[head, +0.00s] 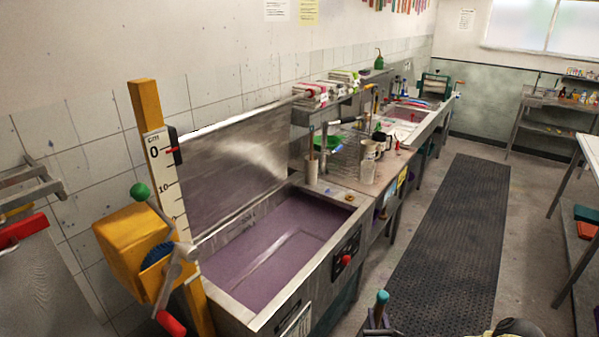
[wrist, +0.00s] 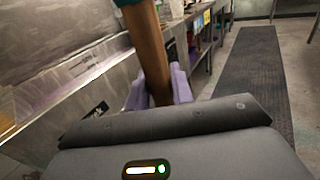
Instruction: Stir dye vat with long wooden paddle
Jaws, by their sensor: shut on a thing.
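The dye vat (head: 275,250) is a steel-rimmed basin of flat purple liquid in the middle of the head view. In the wrist view, my gripper (wrist: 158,88) has its lilac fingers shut on the brown wooden shaft of the paddle (wrist: 149,45), which has a teal end at the top edge. In the head view, the paddle's teal-tipped end (head: 381,299) shows at the bottom, to the right of the vat and outside its rim. The paddle's other end is hidden.
A yellow post with a scale (head: 150,110) and a yellow crank box (head: 133,250) stand at the vat's left. A dark ribbed floor mat (head: 450,230) lies clear at right.

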